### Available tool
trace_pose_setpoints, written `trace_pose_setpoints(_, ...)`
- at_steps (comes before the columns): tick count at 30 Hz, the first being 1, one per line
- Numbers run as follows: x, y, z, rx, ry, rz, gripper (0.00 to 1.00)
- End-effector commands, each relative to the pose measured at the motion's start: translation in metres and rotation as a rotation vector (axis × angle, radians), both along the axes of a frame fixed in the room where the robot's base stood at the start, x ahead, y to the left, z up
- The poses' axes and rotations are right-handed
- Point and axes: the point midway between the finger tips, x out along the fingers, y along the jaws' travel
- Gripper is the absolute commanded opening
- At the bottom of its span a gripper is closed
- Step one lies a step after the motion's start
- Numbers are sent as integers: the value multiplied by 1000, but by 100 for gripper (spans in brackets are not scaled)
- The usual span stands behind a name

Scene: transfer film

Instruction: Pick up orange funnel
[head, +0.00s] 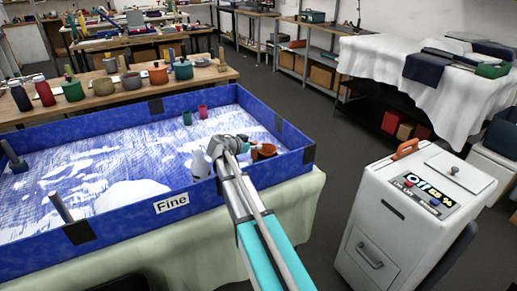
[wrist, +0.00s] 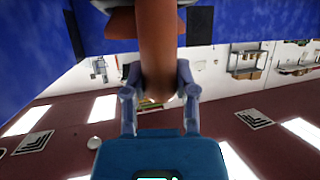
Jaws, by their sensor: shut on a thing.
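The orange funnel (head: 264,151) is at the right end of the blue-walled tray (head: 190,186), close to the tray's right wall. In the wrist view the funnel's orange-brown narrow part (wrist: 157,45) runs down between the two fingers. My gripper (wrist: 157,85) is shut on it, with one finger on each side. In the head view my gripper (head: 248,147) is beside the funnel, and my arm hides part of that area. I cannot tell whether the funnel touches the tray floor.
A small red cup (head: 203,111) and a dark green cup (head: 187,118) stand farther back in the tray. A white machine (head: 408,215) with an orange handle-like piece on top stands at the right. Pots line a wooden table (head: 130,88) behind. Grey floor lies between.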

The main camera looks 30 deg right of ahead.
Motion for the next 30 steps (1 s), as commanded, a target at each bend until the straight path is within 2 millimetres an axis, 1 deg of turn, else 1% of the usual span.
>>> trace_pose_setpoints(5,0,0,7,-1,0,0,0)
trace_pose_setpoints(11,0,0,21,-1,1,0,0)
trace_pose_setpoints(24,0,0,66,-1,0,1,0)
trace_pose_setpoints(30,0,0,84,-1,0,1,0)
